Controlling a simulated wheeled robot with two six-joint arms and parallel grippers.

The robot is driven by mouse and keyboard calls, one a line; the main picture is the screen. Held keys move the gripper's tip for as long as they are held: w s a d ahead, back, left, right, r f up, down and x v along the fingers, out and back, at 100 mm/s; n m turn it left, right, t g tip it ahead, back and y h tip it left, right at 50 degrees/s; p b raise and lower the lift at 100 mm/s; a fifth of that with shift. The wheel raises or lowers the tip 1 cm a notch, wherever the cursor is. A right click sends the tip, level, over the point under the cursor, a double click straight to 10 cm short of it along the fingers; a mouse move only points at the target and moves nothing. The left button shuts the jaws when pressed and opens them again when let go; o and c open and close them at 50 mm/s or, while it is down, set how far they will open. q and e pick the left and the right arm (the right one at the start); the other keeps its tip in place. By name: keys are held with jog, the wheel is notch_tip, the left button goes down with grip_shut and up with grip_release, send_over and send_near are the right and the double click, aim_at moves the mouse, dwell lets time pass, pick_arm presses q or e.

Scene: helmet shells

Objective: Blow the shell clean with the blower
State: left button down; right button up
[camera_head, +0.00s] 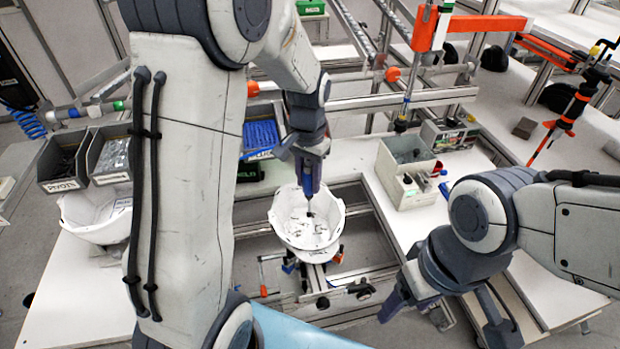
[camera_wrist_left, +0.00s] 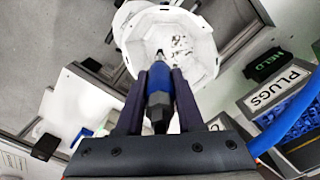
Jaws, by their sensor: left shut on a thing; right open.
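A white helmet shell (camera_head: 290,238) sits open side up on a stand in the middle of the head view, with dark specks on its inside. It also shows in the left wrist view (camera_wrist_left: 200,62), where the specks lie near its middle. My left gripper (camera_head: 308,188) is shut on the blue blower (camera_wrist_left: 158,88). The blower's dark nozzle points into the shell, above its inner surface; I cannot tell the exact gap. In the head view the blower is mostly hidden by the gripper. My right gripper (camera_head: 397,300) is open and empty, to the right of the shell and nearer me.
Another white shell (camera_head: 92,215) lies on the left bench, partly behind my left arm. Labelled bins (camera_head: 62,187) stand at the left, and a blue-filled bin (camera_head: 262,137) stands behind the shell. A grey box (camera_head: 405,190) is on the right bench. Metal rails surround the stand.

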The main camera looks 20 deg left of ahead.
pick_arm(q)
jog(key=shift+s+a, duration=0.75)
jog(key=shift+a, duration=0.35)
jog(key=shift+w, duration=0.1)
jog(key=shift+w+a+p, duration=0.4)
jog(key=shift+w+a, duration=0.25)
jog(key=shift+w, duration=0.25)
jog(key=shift+w+a+p, duration=0.4)
jog(key=shift+w+a, duration=0.2)
jog(key=shift+w, duration=0.25)
jog(key=shift+w+a, duration=0.1)
jog(key=shift+w, duration=0.1)
jog(key=shift+w+a+p, duration=0.45)
jog(key=shift+w+a, duration=0.15)
jog(key=shift+w, duration=0.25)
jog(key=shift+w+a+p, duration=0.4)
jog(key=shift+w+a, duration=0.15)
jog(key=shift+w, duration=0.4)
dwell(0.4)
